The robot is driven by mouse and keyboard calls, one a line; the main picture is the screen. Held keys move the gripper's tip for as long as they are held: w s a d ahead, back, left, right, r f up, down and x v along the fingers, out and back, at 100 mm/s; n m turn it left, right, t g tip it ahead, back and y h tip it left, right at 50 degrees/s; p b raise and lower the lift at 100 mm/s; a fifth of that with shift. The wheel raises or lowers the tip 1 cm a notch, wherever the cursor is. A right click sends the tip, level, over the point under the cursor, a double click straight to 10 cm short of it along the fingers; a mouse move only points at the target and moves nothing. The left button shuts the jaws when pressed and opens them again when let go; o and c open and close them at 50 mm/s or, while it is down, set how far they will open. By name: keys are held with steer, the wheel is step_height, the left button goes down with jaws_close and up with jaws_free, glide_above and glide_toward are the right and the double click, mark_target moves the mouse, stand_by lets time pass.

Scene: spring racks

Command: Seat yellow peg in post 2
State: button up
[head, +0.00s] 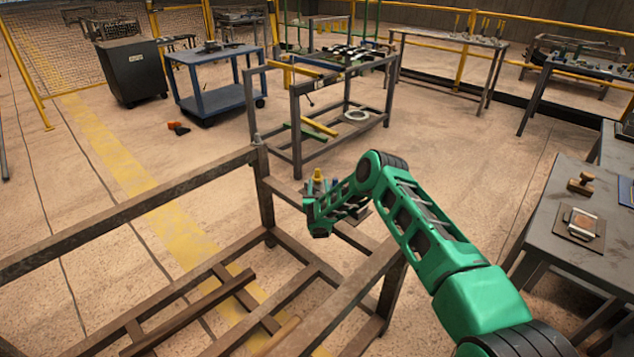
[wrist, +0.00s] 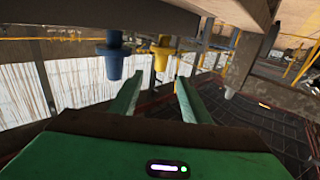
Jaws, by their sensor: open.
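A small yellow peg (wrist: 162,48) is ahead of my gripper in the wrist view, with a collar near its upper part. It also shows in the head view (head: 318,175) as a small yellow top above the end of my arm. My gripper (wrist: 160,77) is open and empty, its two green fingers pointing toward the yellow peg. The fingertips appear below and short of it. In the head view, my gripper's fingers are hidden by the green arm. I cannot tell which post is post 2 or whether the yellow peg sits in one.
A blue peg (wrist: 113,54) is left of the yellow one. A brown metal frame (head: 130,215) with rails stands around my arm. A grey beam (wrist: 160,8) crosses above the pegs. A grey table (head: 570,195) is at right. Open floor (head: 215,150) lies behind the frame.

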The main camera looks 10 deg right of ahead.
mark_target(318, 173)
steer(key=shift+w+d+f, duration=0.1)
steer(key=shift+w+d, duration=0.15)
steer(key=shift+w, duration=1.15)
steer(key=shift+w+d+f, duration=0.1)
steer(key=shift+w+d, duration=0.15)
steer(key=shift+w, duration=1.1)
steer(key=shift+w+d, duration=0.25)
steer(key=shift+w, duration=1.15)
steer(key=shift+c, duration=0.6)
jaws_close()
